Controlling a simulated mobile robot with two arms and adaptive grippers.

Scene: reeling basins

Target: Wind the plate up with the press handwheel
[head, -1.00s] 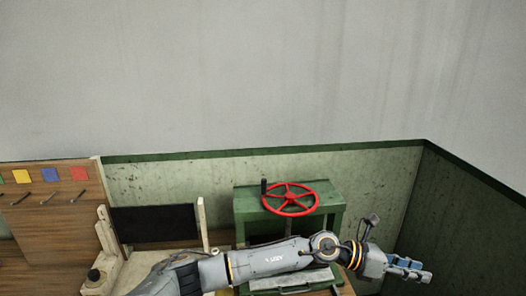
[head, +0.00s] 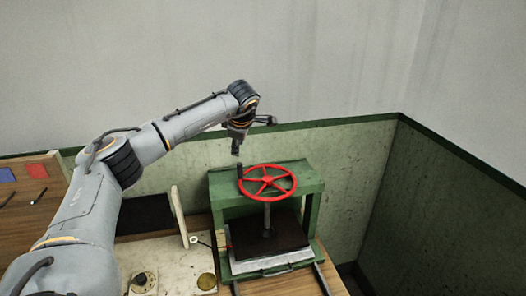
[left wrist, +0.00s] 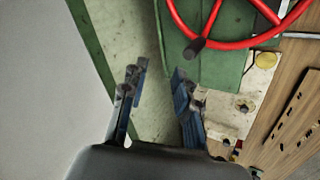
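The press is a green frame (head: 222,203) on the bench, with a red spoked handwheel (head: 267,181) on top. A dark upright handle knob (head: 239,171) stands at the wheel's left rim. Under the wheel a screw shaft runs down to a dark plate (head: 285,236) inside the frame. My left gripper (head: 237,150) points down just above the knob. In the left wrist view the gripper (left wrist: 158,85) has its fingers apart with nothing between them. There the red wheel (left wrist: 236,44) and the dark knob (left wrist: 194,48) lie beyond the fingertips, to the right. My right gripper is not in view.
A pale board (head: 180,217) stands upright left of the press, beside a dark panel (head: 146,213). A light worktop with small round items is in front. Green-and-grey walls close in behind and to the right. Metal rails extend from the press front.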

